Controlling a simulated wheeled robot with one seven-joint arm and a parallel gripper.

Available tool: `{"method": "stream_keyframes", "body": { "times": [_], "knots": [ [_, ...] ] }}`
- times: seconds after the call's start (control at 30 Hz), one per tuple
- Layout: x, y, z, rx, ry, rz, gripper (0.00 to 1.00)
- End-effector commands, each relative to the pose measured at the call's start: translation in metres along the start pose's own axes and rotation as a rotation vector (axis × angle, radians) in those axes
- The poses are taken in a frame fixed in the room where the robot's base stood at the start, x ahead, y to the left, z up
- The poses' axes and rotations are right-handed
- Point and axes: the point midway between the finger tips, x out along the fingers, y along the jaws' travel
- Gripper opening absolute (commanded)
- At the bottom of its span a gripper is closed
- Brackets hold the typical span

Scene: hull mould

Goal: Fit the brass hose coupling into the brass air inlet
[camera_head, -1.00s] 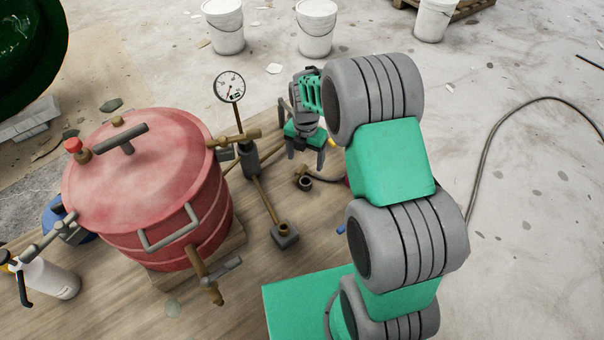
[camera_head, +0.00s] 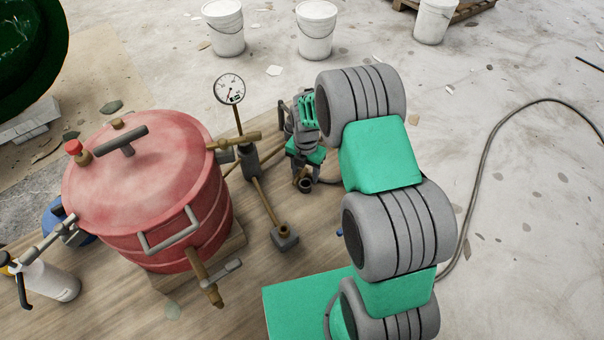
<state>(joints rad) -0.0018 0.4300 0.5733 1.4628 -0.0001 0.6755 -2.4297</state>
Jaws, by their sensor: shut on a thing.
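The brass hose coupling (camera_head: 304,184) is a small elbow piece with a dark open end, at the right part of the wooden board. My gripper (camera_head: 303,172) points down over it and is shut on it; the fingertips are largely hidden by the gripper body. Brass fittings stand to the left: a short upright stub (camera_head: 284,231) on a grey block at the end of a brass pipe, and a side valve (camera_head: 236,142) on the red pot. I cannot tell for sure which is the air inlet; the stub looks most like it.
The red pressure pot (camera_head: 140,180) fills the left of the board, with a lower outlet valve (camera_head: 212,283). A dial gauge (camera_head: 229,89) rises on a thin stem close left of my gripper. A dark hose (camera_head: 483,170) curves over the floor.

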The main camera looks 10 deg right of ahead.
Motion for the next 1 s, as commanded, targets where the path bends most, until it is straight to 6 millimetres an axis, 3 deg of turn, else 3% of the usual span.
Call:
{"method": "stream_keyframes", "body": {
  "times": [0.53, 0.77, 1.0],
  "knots": [
    [0.0, 0.0, 0.0, 0.0, -0.001, 0.0, 0.04],
    [-0.005, 0.001, 0.001, 0.0, -0.002, 0.002, 0.04],
    [-0.041, -0.003, -0.005, -0.001, -0.002, 0.002, 0.04]
  ]
}}
